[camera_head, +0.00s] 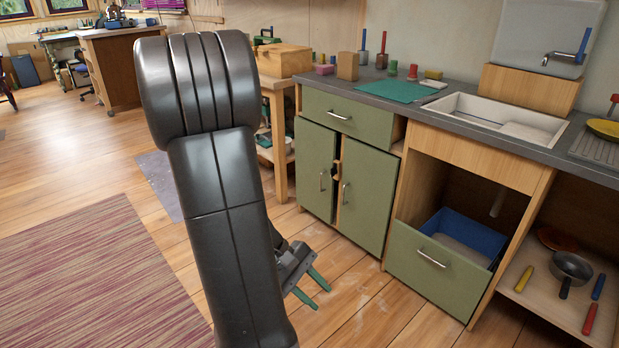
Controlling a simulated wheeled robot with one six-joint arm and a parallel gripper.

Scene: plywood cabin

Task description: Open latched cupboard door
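The cupboard has two green doors under a green drawer. The right door looks slightly ajar. My gripper (313,289) has green fingers, is open and empty, and hangs low over the floor in front of the cupboard, apart from both doors. My arm hides part of the view left of it.
The drawer above (345,117) looks slightly pulled out. Right of the cupboard, a green drawer (437,272) stands open with a blue bin (462,234) inside. A wooden table (277,86) stands to the left. The floor (355,300) before the doors is clear.

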